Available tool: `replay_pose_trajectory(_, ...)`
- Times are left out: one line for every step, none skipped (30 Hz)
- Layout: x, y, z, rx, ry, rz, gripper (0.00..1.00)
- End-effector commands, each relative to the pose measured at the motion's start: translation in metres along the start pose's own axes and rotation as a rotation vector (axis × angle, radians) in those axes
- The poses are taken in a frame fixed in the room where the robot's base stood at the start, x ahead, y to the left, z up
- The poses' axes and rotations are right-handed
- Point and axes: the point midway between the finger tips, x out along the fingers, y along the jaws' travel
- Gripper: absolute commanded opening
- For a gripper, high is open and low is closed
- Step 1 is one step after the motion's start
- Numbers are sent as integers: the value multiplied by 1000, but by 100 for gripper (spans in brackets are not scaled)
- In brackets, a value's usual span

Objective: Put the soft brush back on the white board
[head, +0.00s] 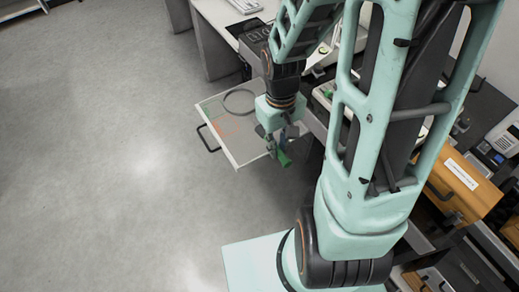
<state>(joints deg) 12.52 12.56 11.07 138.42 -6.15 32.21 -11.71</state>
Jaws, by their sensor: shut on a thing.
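My gripper (277,142) is shut on a slim thing with a green end (284,159), which appears to be the soft brush. The green end points down and to the right, below the fingers. The bristles cannot be made out at this size. A pale pulled-out board (237,153) with a light rim and a dark handle is under and to the left of my gripper. My gripper hangs over its right side, and the brush's lower end shows by the board's right front edge. Whether the brush touches the board cannot be told.
A dark ring (240,101) and faint orange and green marks lie on the board. Benches with instruments stand behind and to the right. An orange case (463,188) with a white label is at the right. The grey floor (110,160) at the left is clear.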

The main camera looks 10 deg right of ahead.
Motion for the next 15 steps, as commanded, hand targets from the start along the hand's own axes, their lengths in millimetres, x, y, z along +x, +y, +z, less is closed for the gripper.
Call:
replay_pose_trajectory(10, -1, 8, -9, 20, 1, 0)
replay_pose_trajectory(13, -2, 12, -18, 30, 1, 0)
replay_pose_trajectory(15, -2, 15, -26, 43, 2, 0)
replay_pose_trajectory(17, -3, 18, -31, 49, 1, 0)
replay_pose_trajectory(18, -4, 19, -35, 56, 1, 0)
replay_pose_trajectory(20, -4, 21, -40, 61, 0, 0)
replay_pose_trajectory(22, -4, 20, -42, 64, 0, 0)
replay_pose_trajectory(24, -4, 18, -45, 67, 0, 0)
replay_pose_trajectory(27, -3, 14, -47, 69, 0, 0)
replay_pose_trajectory(30, -2, 9, -48, 71, 0, 0)
replay_pose_trajectory(33, -1, 3, -49, 72, 0, 0)
replay_pose_trajectory(37, 0, -6, -50, 72, -1, 0)
replay_pose_trajectory(41, 2, -13, -50, 71, -1, 0)
replay_pose_trajectory(44, 3, -21, -50, 71, -1, 0)
replay_pose_trajectory(48, 5, -31, -50, 70, -1, 0)
